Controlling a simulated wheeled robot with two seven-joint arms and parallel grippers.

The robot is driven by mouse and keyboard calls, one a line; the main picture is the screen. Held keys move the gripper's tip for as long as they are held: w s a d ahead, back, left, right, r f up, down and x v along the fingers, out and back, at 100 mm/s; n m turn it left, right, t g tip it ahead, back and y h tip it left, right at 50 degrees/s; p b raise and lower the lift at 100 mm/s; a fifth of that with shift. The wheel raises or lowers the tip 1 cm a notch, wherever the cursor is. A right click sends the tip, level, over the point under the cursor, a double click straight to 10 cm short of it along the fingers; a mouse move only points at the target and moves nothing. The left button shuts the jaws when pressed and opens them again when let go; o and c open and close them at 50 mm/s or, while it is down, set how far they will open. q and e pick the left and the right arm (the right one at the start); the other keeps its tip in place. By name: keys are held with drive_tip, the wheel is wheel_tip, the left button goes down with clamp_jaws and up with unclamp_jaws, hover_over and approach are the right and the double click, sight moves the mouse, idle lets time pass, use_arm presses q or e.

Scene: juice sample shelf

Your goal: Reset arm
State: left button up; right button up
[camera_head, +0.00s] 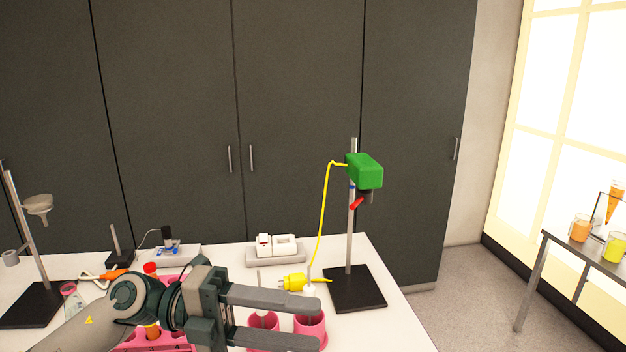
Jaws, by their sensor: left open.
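My left arm comes in from the lower left. My left gripper (318,320) is open, with its two grey fingers pointing right over the front of the white table. Two pink cups (310,328) stand by the fingers, partly hidden behind them. I cannot tell whether the fingers touch the cups. Thin rods with white parts rise from the cups. A yellow plug-shaped piece (294,282) lies just behind the upper finger. My right gripper is not in view.
A stand with a black base (354,290) holds a green box (364,170) with a yellow cable. A white device (276,248) sits at the back. A pink rack (172,338) is partly behind my arm. Another stand (30,305) is at left. A side table (565,262) bears juice beakers.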

use_arm(q)
drive_tip(key=w+r+n+t+h, duration=0.4)
drive_tip(key=n+t+h, duration=0.1)
drive_tip(key=n+t, duration=0.2)
drive_tip(key=w+a+f+n+t+y, duration=0.3)
drive_tip(key=w+a+n+t+y, duration=0.25)
drive_tip(key=n+t, duration=0.75)
drive_tip(key=a+f+n+y, duration=0.5)
drive_tip(key=f+n+y, duration=0.25)
drive_tip(key=f, duration=0.35)
drive_tip(key=a+f+n+y, duration=0.6)
drive_tip(key=f+y, duration=0.2)
drive_tip(key=f, duration=0.2)
drive_tip(key=s+a+f+n+g+y, duration=0.1)
drive_tip(key=s+a+f+g, duration=0.1)
drive_tip(key=s+f+g, duration=0.35)
drive_tip(key=s+a+f+n+g+y, duration=0.1)
drive_tip(key=s+a+f+g, duration=0.1)
drive_tip(key=s+f, duration=0.7)
drive_tip(key=s+f+g, duration=0.6)
drive_tip(key=s+f, duration=0.4)
drive_tip(key=s, duration=0.5)
wheel_tip(320, 180, down, 28)
drive_tip(key=s+g, duration=0.1)
drive_tip(key=g, duration=0.1)
drive_tip(key=s+a+f, duration=0.2)
drive_tip(key=s+f, duration=1.6)
drive_tip(key=shift+s+a+f+g, duration=0.15)
drive_tip(key=shift+s+a+g, duration=0.1)
drive_tip(key=shift+a+g, duration=0.1)
